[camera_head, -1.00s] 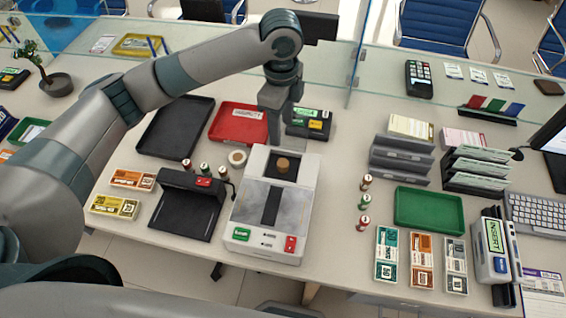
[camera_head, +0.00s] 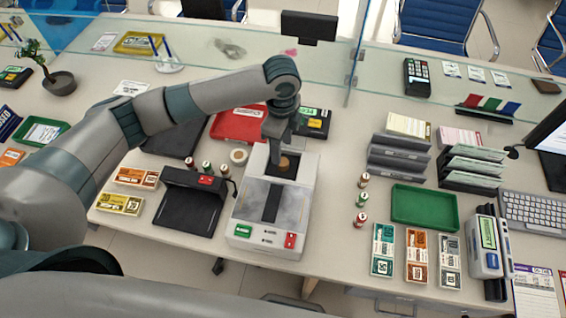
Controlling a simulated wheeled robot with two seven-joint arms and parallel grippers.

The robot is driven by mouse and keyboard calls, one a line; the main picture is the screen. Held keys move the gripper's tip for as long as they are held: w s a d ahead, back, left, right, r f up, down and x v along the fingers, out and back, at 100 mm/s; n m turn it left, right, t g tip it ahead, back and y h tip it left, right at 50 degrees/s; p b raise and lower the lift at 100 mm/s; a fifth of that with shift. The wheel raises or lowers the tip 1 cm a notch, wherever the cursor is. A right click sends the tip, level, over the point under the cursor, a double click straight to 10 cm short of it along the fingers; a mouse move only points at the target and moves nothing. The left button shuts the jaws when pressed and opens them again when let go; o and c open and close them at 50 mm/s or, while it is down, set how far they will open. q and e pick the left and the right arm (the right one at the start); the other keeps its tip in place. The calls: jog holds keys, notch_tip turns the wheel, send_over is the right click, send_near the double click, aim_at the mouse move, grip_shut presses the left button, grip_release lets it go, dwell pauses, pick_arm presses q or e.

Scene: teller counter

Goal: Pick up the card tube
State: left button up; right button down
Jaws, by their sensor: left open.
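A short brown card tube (camera_head: 285,165) stands upright in the dark recess at the back of the white and grey counting machine (camera_head: 247,217). My left arm reaches in from the left. My left gripper (camera_head: 279,149) points down just above and behind the tube, and overlaps its top edge in the picture. The jaws are open, and the tube is not held. Whether a finger touches it cannot be told. My right gripper is out of view.
A glass screen (camera_head: 420,60) runs along the back. A green tray (camera_head: 424,206) lies right.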

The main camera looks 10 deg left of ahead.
aim_at(283, 164)
pick_arm(q)
jog(key=shift+s+d+f+p, duration=0.1)
jog(key=shift+s+f+p, duration=0.2)
jog(key=shift+f+p, duration=0.25)
notch_tip(283, 164, down, 3)
jog(key=shift+s+d+r+p, duration=0.1)
jog(key=shift+s+p, duration=0.05)
jog(key=shift+p, duration=0.6)
jog(key=shift+f, duration=0.55)
jog(key=c, duration=1.1)
